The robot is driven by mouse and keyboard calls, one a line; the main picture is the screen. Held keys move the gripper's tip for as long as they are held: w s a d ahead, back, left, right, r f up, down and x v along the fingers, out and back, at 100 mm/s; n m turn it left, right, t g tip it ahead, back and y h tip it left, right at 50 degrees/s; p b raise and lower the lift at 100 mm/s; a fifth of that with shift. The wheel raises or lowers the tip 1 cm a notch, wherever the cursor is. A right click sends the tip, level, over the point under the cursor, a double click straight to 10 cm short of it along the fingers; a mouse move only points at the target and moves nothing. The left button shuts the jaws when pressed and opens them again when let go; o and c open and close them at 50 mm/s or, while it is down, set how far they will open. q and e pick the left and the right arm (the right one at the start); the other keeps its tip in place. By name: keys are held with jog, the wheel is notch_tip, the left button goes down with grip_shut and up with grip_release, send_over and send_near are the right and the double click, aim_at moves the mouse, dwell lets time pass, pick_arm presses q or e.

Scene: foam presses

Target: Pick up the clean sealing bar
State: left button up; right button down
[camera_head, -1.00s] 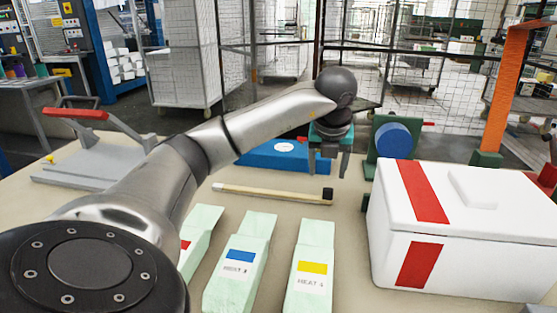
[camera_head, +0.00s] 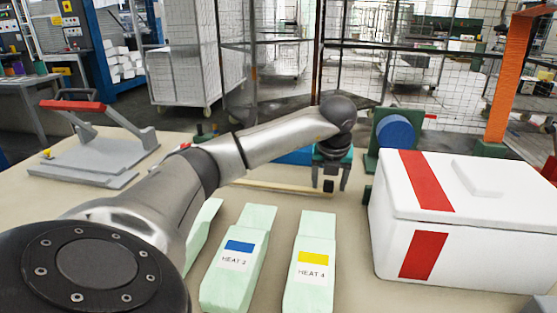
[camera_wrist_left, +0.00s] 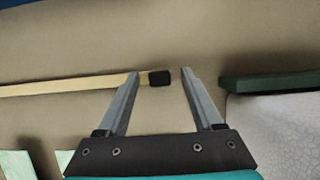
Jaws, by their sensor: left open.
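A long thin pale bar (camera_head: 280,187) with a black end lies on the beige table behind the mint-green blocks. It looks like the sealing bar; part of it is hidden by my arm. The wrist view shows the same pale bar (camera_wrist_left: 70,87) coming in from the left. My left gripper (camera_head: 329,187) is open and points down over the black end. In the wrist view, the black end lies between the fingertips of the left gripper (camera_wrist_left: 160,73), with a gap to the right finger. Whether the fingers are level with the bar is unclear. My right gripper is out of view.
A white box with red stripes (camera_head: 485,238) stands to the right. Mint-green blocks labelled HEAT (camera_head: 310,285) stand in front. A grey press with a red handle (camera_head: 85,155) is at left. A green stand with a blue disc (camera_head: 396,132) and a blue object (camera_head: 295,156) are behind.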

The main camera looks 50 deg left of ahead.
pick_arm(q)
grip_shut()
dwell(0.3)
jog(key=shift+r, duration=0.1)
dwell(0.4)
